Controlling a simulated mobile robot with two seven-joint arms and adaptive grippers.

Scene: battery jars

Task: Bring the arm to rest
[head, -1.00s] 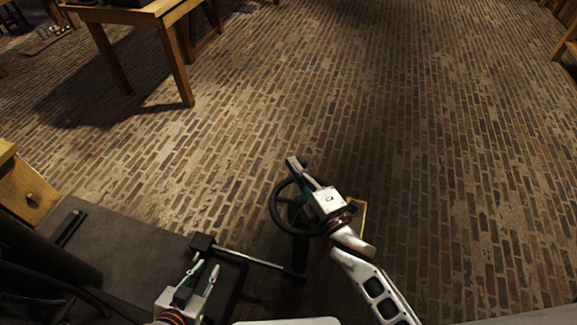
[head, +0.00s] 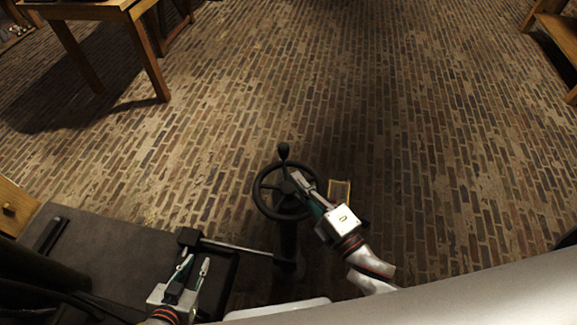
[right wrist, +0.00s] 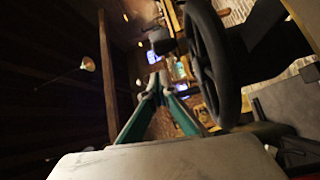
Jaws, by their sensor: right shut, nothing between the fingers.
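My right gripper (head: 299,179) is shut and empty in the head view, its white and green fingers over the right part of a dark handwheel (head: 258,205). I cannot tell whether it touches the wheel. In the right wrist view the right gripper (right wrist: 163,84) has its green fingers meeting at the tips, with the dark wheel rim (right wrist: 212,60) close on the right.
A dark bench surface (head: 115,245) with a metal rod (head: 235,250) lies at the lower left. A wooden table (head: 100,12) stands at the upper left, and wooden furniture (head: 555,35) at the upper right. The brick floor (head: 400,130) between is clear.

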